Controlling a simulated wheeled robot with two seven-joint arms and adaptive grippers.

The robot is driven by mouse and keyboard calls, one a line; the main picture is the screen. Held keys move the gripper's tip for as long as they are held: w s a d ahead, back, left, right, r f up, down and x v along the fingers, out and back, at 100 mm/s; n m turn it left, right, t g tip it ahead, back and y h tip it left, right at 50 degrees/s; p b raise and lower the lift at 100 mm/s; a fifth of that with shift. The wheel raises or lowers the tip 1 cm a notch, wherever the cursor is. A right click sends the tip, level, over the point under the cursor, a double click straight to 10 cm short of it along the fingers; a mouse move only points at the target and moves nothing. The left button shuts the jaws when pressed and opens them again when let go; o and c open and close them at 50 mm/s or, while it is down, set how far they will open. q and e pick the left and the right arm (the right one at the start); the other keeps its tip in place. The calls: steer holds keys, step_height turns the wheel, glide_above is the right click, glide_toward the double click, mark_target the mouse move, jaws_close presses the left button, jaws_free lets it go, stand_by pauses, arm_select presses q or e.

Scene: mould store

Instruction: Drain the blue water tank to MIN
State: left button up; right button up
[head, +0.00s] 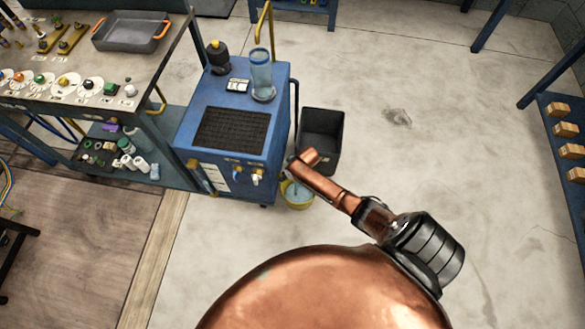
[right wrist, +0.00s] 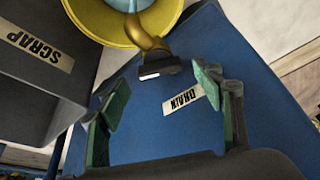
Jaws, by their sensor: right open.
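The blue water tank (head: 185,130) is a boxy blue unit with a dark grille on top and a clear cylinder (head: 262,75) standing at its back right corner. I cannot read a level or a MIN mark. In the right wrist view, the blue panel (right wrist: 150,125) carries a DRAIN label (right wrist: 180,98) beside a brass tap with a dark handle (right wrist: 158,68). My right gripper (right wrist: 162,95) is open and empty, its green fingertips either side of the handle's near end, apart from it. In the head view, my copper arm mostly hides this gripper. My left gripper is not in view.
A yellow bucket (head: 297,201) with pale liquid stands on the floor by the tank, below the tap. A dark SCRAP bin (head: 333,130) stands right beside it. A workbench (head: 60,80) with dials is at left. The floor to the right is clear.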

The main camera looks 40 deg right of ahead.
steer(key=a+v, duration=0.1)
steer(key=v, duration=0.9)
steer(key=shift+d, duration=0.5)
steer(key=shift+s, duration=0.1)
stand_by(6.4)
